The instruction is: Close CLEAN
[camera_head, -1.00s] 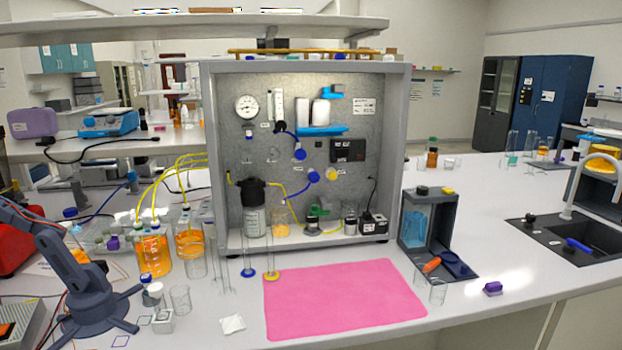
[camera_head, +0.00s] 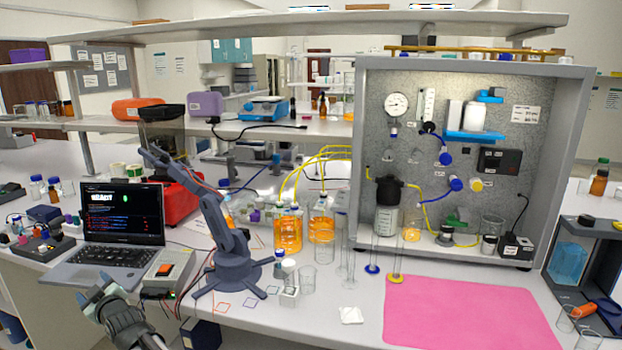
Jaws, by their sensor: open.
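The grey membrane rig cabinet (camera_head: 361,150) stands on the bench at the right. Its back panel carries an upper blue knob (camera_head: 445,158), a lower blue knob (camera_head: 456,184) and a yellow knob (camera_head: 476,185). A green-handled part (camera_head: 455,223) sits low inside the cabinet. The small labels are unreadable, so I cannot tell which part is marked CLEAN or how it is set. My gripper (camera_head: 97,289) is at the lower left, in front of the laptop. It is open, appears empty, and is far from the rig.
A laptop (camera_head: 110,256) and a power box (camera_head: 168,268) stand near my gripper. A small dark desktop arm (camera_head: 232,245), orange-filled bottles (camera_head: 288,235) and tall glass cylinders (camera_head: 373,245) stand between it and the rig. A pink mat (camera_head: 465,315) lies before the rig.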

